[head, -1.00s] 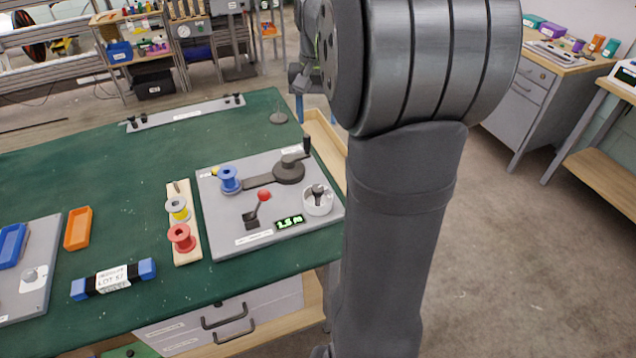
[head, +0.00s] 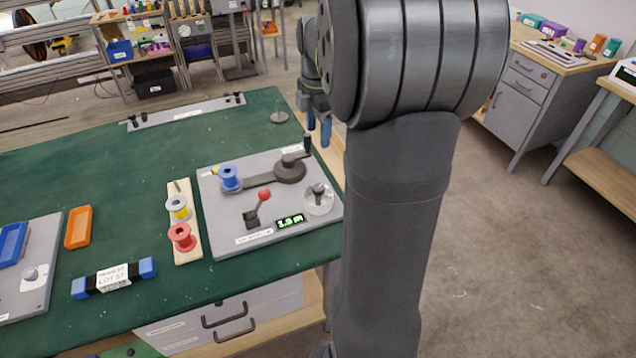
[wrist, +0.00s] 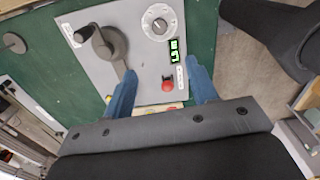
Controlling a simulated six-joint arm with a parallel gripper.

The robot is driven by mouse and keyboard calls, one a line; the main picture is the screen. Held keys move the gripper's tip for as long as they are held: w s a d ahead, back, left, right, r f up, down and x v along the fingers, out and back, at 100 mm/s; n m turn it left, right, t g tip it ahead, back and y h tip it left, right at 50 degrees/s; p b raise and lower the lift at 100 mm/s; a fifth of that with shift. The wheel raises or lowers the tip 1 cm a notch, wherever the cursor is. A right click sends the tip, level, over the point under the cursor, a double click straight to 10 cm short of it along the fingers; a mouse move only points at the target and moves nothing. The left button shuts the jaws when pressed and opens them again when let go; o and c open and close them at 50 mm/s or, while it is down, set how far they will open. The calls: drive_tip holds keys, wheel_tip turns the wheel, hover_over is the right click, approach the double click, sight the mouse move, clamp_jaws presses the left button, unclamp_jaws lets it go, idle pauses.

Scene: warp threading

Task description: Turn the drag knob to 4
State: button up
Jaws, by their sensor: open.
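A dark knob (head: 319,190) sits on a round white dial (head: 319,205) at the right side of a grey panel (head: 225,240). In the wrist view the knob (wrist: 160,24) is at the top centre; its scale numbers are too small to read. My gripper (head: 320,130) is beyond the panel's far right corner in the head view, partly behind my arm. In the wrist view my gripper (wrist: 162,90) shows two blue fingers, apart and empty, with the panel beyond them. The knob lies ahead of the fingertips, not touched.
The panel also carries a crank (head: 290,170) with an upright handle, a blue spool (head: 229,179), a red-knobbed lever (head: 264,195) and a green display (head: 291,221) reading about 1.5 m. A wooden spool rack (head: 187,250) stands to its left.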

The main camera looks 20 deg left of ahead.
drive_tip(key=n, duration=0.3)
approach(318, 187)
wheel_tip(318, 187, down, 8)
drive_tip(key=shift+f, duration=0.25)
drive_tip(key=shift+c, duration=0.4)
drive_tip(key=c, duration=0.9)
